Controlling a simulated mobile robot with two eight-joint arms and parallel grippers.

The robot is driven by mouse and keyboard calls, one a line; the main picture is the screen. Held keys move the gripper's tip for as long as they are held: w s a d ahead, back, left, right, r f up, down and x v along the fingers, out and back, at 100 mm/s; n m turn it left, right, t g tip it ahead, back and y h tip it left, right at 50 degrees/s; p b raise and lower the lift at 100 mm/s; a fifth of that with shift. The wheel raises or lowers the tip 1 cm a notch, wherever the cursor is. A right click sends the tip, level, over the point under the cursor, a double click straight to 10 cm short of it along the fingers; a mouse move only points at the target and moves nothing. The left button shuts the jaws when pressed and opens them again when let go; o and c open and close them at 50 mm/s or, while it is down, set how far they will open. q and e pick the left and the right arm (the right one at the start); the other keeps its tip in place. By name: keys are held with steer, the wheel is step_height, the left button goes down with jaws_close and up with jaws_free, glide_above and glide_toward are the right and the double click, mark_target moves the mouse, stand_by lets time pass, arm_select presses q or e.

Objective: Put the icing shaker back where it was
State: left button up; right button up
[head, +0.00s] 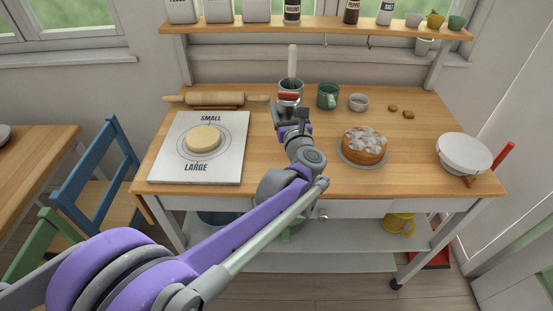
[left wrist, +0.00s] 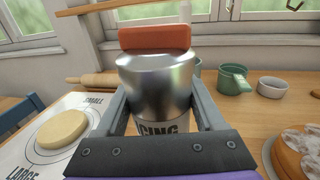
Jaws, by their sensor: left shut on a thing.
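The icing shaker (left wrist: 158,85) is a shiny metal can with a dark-lettered label, partly hidden by my gripper. My left gripper (head: 292,116) is shut on it, with a finger on each side of the can in the left wrist view. It is at the back middle of the wooden worktop, in front of a utensil jar (head: 290,86). An orange-red block (left wrist: 155,38) shows at the top of the can; I cannot tell whether it is part of it. The can looks upright; whether its base touches the worktop is hidden. My right gripper is not in view.
A green mug (head: 327,96) and a small grey bowl (head: 358,102) stand right of the shaker. A cake (head: 364,146) is nearer the front. A rolling pin (head: 215,99) and a marked board with dough (head: 160,165) are left. A shelf (head: 330,27) with jars runs above.

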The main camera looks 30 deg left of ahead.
arm_select(q)
step_height(320, 180, down, 6)
steer(key=shift+w+f+b, duration=0.1)
steer(key=shift+w+b, duration=0.05)
steer(key=shift+b, duration=0.3)
steer(key=shift+f+b, duration=0.3)
steer(key=shift+f, duration=1.6)
steer(key=shift+f, duration=0.1)
steer(key=o, duration=1.4)
steer(key=shift+o, duration=0.2)
